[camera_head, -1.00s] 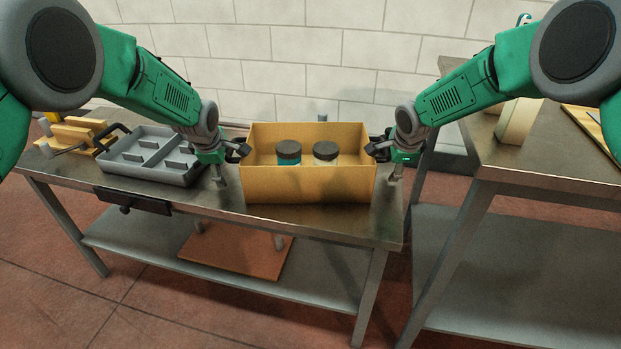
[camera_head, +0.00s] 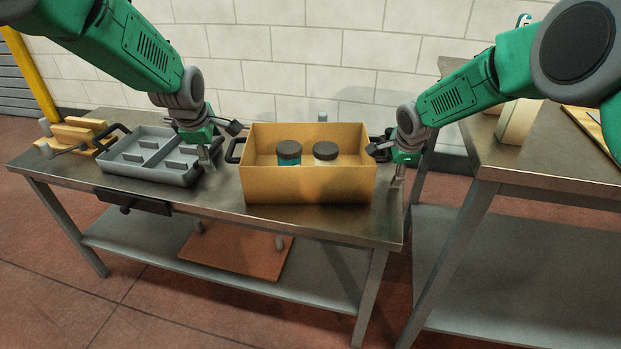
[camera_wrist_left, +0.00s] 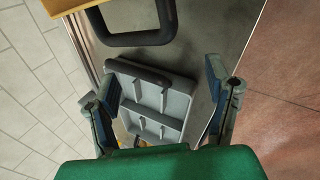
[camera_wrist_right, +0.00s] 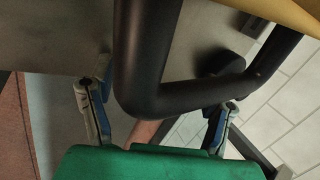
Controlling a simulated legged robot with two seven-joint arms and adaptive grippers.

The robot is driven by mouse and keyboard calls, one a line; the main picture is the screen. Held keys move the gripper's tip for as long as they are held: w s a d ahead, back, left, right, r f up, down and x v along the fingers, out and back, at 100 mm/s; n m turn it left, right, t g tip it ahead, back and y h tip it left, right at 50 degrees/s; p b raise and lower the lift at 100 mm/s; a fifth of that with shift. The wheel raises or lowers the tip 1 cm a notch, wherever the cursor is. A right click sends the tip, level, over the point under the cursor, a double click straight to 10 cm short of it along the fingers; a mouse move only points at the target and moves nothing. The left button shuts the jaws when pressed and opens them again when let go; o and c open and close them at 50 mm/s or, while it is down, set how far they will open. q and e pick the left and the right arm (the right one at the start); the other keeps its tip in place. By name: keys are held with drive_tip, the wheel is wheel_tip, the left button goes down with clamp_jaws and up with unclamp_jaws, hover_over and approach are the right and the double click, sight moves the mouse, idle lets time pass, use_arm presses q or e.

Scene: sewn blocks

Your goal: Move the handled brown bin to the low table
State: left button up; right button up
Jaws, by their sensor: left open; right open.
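The brown bin (camera_head: 308,185) stands upright on the low table (camera_head: 215,212), with two dark-lidded jars (camera_head: 289,152) inside. Its black left handle (camera_head: 234,150) is bare; in the left wrist view this handle (camera_wrist_left: 143,38) lies beyond the fingertips. My left gripper (camera_head: 219,145) is open and empty, left of the bin and over the right end of a grey tray. My right gripper (camera_head: 387,165) is open at the bin's right side. In the right wrist view the right handle (camera_wrist_right: 150,70) lies across the space between the open fingers.
The grey divided tray (camera_head: 150,160) lies left of the bin, with a wooden item (camera_head: 75,133) beyond it. A higher table (camera_head: 540,165) stands at the right, holding a pale block (camera_head: 518,122). A brown board (camera_head: 235,253) lies on the lower shelf.

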drive_tip(key=shift+s+r, duration=0.1)
drive_tip(key=shift+r, duration=0.2)
use_arm(q)
drive_tip(key=v, duration=0.3)
use_arm(e)
drive_tip(key=v, duration=1.1)
use_arm(q)
drive_tip(key=shift+f, duration=0.1)
use_arm(e)
drive_tip(key=shift+s, duration=0.1)
